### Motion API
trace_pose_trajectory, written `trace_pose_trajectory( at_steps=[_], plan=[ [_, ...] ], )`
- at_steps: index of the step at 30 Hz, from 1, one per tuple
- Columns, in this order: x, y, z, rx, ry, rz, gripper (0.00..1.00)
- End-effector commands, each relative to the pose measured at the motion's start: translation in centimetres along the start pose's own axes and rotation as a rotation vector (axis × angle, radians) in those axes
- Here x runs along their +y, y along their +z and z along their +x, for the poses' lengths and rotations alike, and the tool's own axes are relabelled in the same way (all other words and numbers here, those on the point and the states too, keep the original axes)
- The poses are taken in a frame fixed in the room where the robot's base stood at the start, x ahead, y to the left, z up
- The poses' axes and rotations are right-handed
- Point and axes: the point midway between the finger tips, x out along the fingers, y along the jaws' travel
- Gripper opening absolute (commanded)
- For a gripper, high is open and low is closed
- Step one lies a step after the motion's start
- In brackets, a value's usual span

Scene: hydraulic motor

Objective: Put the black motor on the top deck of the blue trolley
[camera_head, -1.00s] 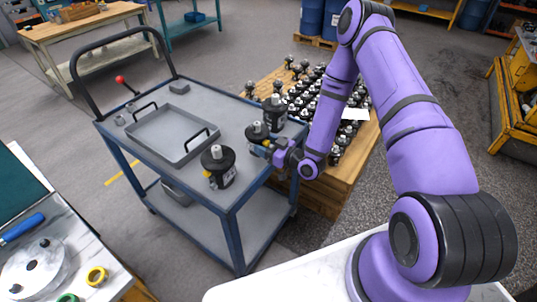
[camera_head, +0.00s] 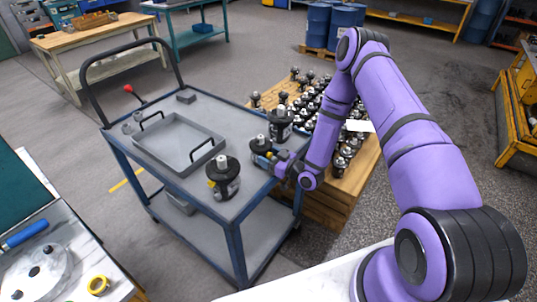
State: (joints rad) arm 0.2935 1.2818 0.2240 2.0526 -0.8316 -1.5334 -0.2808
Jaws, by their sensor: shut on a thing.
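The blue trolley (camera_head: 237,205) stands left of my arm, with a grey top deck. A black motor (camera_head: 224,178) stands upright near the deck's front corner. Another black motor (camera_head: 280,125) stands near the deck's right edge. A third black motor (camera_head: 259,146) is at my gripper (camera_head: 264,159), between those two, at the deck's right side. My gripper is shut on this motor. The gripper's fingers are small in view and partly hide its lower part. I cannot tell whether its base touches the deck.
A grey tray (camera_head: 180,166) with black handles lies on the deck. A wooden pallet (camera_head: 325,212) with many black motors stands behind and right of the trolley. A workbench (camera_head: 75,255) with a blue-handled tool is at the lower left.

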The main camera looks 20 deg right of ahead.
Motion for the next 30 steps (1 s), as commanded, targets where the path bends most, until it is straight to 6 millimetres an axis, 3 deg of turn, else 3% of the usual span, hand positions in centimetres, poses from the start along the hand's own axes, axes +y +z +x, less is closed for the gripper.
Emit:
trace_pose_trajectory(
  at_steps=[8, 9, 12, 24, 30],
  plan=[
    [0.0, 0.2, 0.1, 0.005, 0.000, -0.001, 0.00],
    [0.0, 0.3, 0.0, 0.000, 0.000, 0.000, 0.64],
    [0.0, 0.3, 0.0, 0.000, 0.000, 0.000, 0.87],
    [0.0, -0.1, -0.1, 0.000, 0.000, 0.000, 0.89],
    [0.1, 0.0, -3.4, -0.002, 0.002, 0.002, 0.89]
  ],
)
